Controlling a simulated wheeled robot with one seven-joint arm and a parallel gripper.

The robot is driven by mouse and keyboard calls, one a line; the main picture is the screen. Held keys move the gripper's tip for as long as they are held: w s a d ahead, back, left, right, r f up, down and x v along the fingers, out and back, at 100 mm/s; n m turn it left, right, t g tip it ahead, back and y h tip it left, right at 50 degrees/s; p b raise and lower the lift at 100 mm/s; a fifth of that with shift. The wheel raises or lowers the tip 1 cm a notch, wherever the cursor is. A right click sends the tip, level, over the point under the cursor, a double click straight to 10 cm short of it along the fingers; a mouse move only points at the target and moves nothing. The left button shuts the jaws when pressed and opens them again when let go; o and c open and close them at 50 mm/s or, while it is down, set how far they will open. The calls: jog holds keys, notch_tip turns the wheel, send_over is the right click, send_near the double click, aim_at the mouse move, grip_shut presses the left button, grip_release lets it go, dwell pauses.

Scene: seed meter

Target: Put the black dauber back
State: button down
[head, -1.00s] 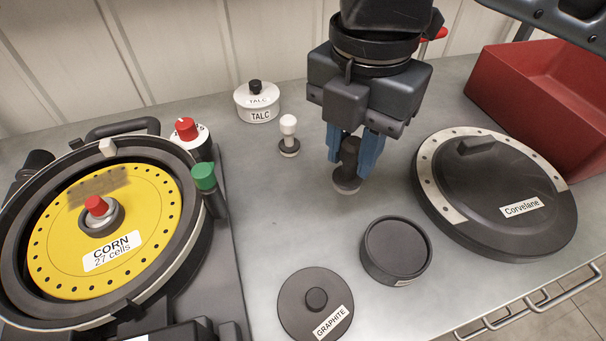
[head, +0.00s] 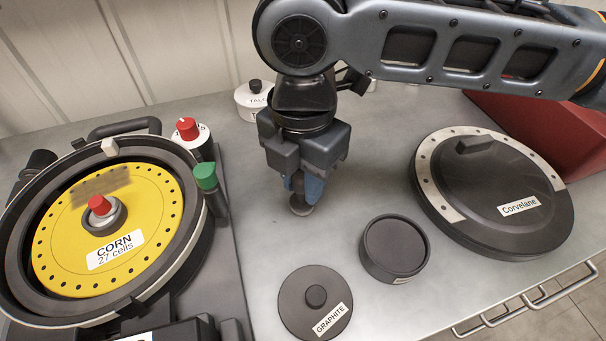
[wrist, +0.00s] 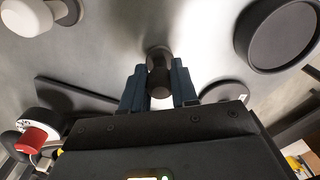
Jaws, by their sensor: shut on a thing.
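The black dauber (head: 301,207) is held upright in my gripper (head: 303,186), with its round foot just above or at the bench top; I cannot tell if it touches. In the wrist view the dauber (wrist: 159,72) sits between the two blue fingers (wrist: 159,88). The open dark graphite pot (head: 395,248) stands to the right of the dauber and also shows in the wrist view (wrist: 281,34). Its lid, labelled GRAPHITE (head: 315,303), lies flat on the bench in front. The white dauber is hidden behind my arm in the head view but shows in the wrist view (wrist: 35,14).
The seed meter with its yellow CORN plate (head: 110,228) and green knob (head: 205,177) stands at left. The white TALC pot (head: 251,98) is behind my gripper. A round Corvelane cover (head: 500,190) and a red bin (head: 540,130) are at right.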

aim_at(303, 174)
jog(key=shift+f, duration=0.15)
jog(key=c, duration=0.9)
grip_release()
jog(key=shift+o, duration=0.2)
notch_tip(303, 174, up, 12)
jog(key=shift+r, duration=0.2)
